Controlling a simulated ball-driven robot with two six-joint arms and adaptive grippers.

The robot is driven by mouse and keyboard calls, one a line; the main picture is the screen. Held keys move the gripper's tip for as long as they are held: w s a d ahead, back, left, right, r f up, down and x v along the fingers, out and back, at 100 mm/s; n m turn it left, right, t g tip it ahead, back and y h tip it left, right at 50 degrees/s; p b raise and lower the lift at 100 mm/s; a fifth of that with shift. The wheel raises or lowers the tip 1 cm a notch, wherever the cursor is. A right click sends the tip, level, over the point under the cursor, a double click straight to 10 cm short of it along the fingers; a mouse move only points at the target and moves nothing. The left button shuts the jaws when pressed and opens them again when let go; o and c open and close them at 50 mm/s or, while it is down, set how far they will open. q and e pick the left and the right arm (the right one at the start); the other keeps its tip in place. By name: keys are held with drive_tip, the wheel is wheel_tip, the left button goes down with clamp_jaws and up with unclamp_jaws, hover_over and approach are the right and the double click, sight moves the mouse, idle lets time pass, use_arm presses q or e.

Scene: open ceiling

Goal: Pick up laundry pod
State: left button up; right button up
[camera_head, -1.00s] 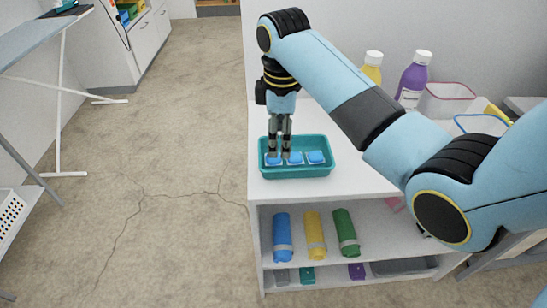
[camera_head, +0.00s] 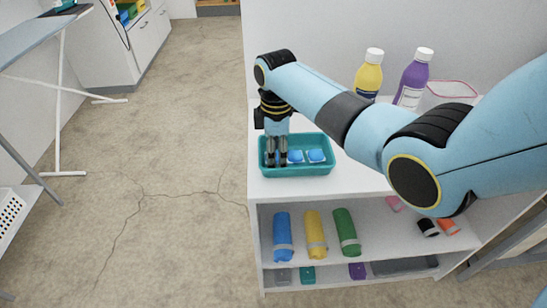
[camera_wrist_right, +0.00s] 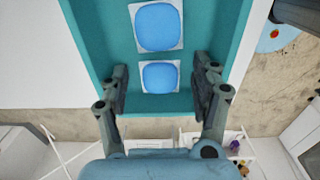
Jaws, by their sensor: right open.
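Blue laundry pods on white squares lie in a row in a teal tray (camera_head: 300,171) on the white shelf unit's top. The middle pod (camera_head: 295,156) and the right pod (camera_head: 316,155) show in the head view; my right gripper (camera_head: 276,162) hides most of the left end of the row. In the right wrist view, the end pod (camera_wrist_right: 160,77) lies between the open fingers of my right gripper (camera_wrist_right: 161,84), with a gap on both sides. Another pod (camera_wrist_right: 157,27) lies just beyond it. Whether the fingertips touch the tray floor I cannot tell. My left gripper is not in view.
Yellow (camera_head: 369,77) and purple (camera_head: 411,80) bottles stand behind the tray at the right. Blue (camera_head: 283,236), yellow (camera_head: 315,234) and green (camera_head: 347,232) rolls lie on the shelf below. The tray walls surround the gripper closely. Open floor (camera_head: 180,160) is to the left.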

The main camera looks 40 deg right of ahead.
drive_tip(key=c, duration=1)
